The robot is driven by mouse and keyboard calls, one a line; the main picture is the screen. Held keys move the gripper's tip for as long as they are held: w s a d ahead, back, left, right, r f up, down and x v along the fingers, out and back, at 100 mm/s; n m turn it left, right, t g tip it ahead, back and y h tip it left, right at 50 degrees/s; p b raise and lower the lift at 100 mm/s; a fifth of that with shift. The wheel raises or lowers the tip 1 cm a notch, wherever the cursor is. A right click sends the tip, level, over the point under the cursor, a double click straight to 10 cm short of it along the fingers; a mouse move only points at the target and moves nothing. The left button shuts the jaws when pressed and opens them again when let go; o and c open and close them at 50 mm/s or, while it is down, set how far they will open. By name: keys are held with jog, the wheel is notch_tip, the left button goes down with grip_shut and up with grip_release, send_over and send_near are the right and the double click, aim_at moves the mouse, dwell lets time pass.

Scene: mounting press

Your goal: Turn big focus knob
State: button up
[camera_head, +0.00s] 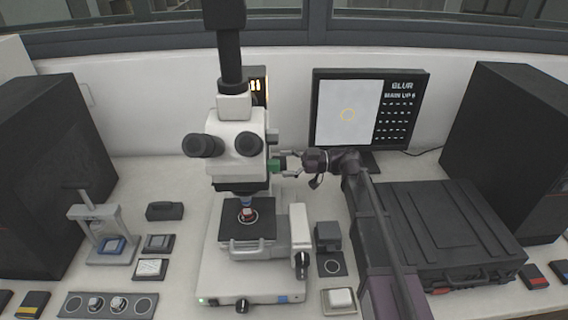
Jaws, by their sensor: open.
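The white microscope (238,150) stands in the middle of the bench. A dark knob (301,262) sits low on its right side, on a white block; it looks like the big focus knob, but I cannot be sure. A smaller dark knob (242,305) is on the front of the base. My gripper (284,165) is open at the right side of the microscope head, well above the right-side knob. A small green part (274,166) is at its fingertips; I cannot tell whether they touch it.
A monitor (372,108) behind reads "BLUR". A black case (440,230) lies at the right, partly behind my arm. A small press (102,232) and several small trays are at the left. A dark block (327,236) and a white-topped tray (340,301) stand close right of the microscope.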

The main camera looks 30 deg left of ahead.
jog(key=shift+s+a, duration=0.1)
jog(key=c, duration=1.1)
jog(key=shift+o, duration=0.2)
